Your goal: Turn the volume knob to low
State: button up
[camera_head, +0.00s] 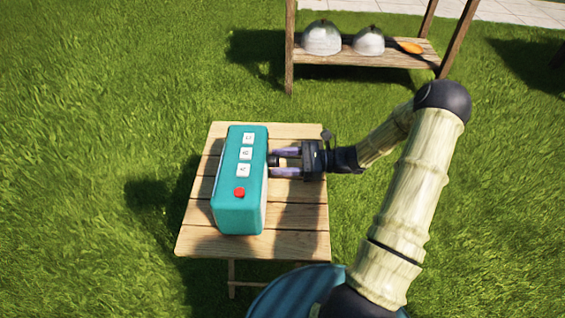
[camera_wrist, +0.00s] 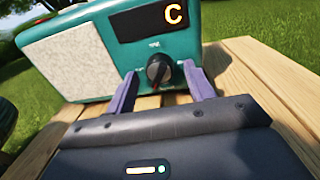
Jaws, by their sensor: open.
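A teal radio (camera_head: 238,200) stands on the wooden table, with several white buttons and one red button on its top. In the wrist view the radio's front (camera_wrist: 110,45) shows a pale speaker panel and a dark display with an orange C. The dark volume knob (camera_wrist: 158,70) with a reddish pointer mark is below the display; the small lettering around it is too blurred to read. My gripper (camera_head: 272,162) is open at the radio's right side. In the wrist view its purple fingers (camera_wrist: 158,80) stand on either side of the knob, with gaps showing between them and it.
The slatted wooden table (camera_head: 295,235) has bare room to the right of the radio. Behind it on the grass, a wooden shelf (camera_head: 345,65) holds two glass domes (camera_head: 322,38) and an orange item (camera_head: 411,47).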

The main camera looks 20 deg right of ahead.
jog(key=shift+c, duration=0.4)
jog(key=c, duration=0.9)
